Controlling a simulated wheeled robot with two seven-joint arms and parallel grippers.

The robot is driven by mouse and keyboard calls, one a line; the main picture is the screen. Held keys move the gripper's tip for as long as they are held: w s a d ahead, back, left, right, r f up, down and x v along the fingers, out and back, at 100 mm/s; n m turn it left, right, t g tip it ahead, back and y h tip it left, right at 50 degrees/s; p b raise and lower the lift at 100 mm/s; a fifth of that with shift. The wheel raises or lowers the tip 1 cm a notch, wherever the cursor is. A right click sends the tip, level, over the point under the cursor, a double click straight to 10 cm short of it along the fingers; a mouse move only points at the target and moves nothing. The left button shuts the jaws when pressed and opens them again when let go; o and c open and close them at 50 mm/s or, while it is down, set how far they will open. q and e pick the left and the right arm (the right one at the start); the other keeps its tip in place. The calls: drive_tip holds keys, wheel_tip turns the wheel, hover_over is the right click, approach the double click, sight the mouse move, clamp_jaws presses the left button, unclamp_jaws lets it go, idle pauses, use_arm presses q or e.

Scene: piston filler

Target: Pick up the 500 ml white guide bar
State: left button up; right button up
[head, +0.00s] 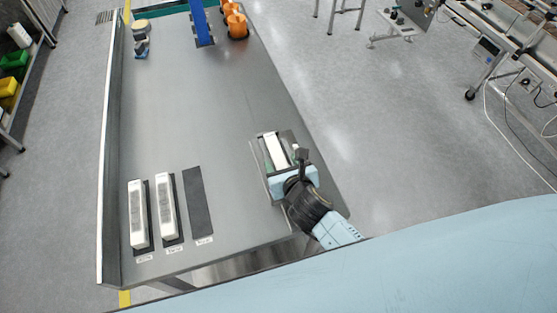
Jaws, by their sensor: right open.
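A white guide bar (276,151) lies in a grey tray (259,160) near the right edge of the table. My right gripper (287,168) is open at the near end of this bar, over the tray. Its arm comes in from the lower right and hides part of the tray. I cannot tell whether the fingers touch the bar. Two more white guide bars, one at the far left (138,214) and one beside it (166,207), lie on dark pads with small labels too small to read. My left gripper is not in view.
A third dark pad (198,201) is bare. Orange-topped items (235,21) and a blue upright (201,22) stand at the table's far end, with small parts (141,39) at the far left. The middle of the grey table (185,110) is clear. A raised rim (107,150) runs along its left side.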

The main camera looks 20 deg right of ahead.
drive_tip(key=shift+x, duration=0.95)
drive_tip(key=shift+s+d, duration=0.1)
clamp_jaws()
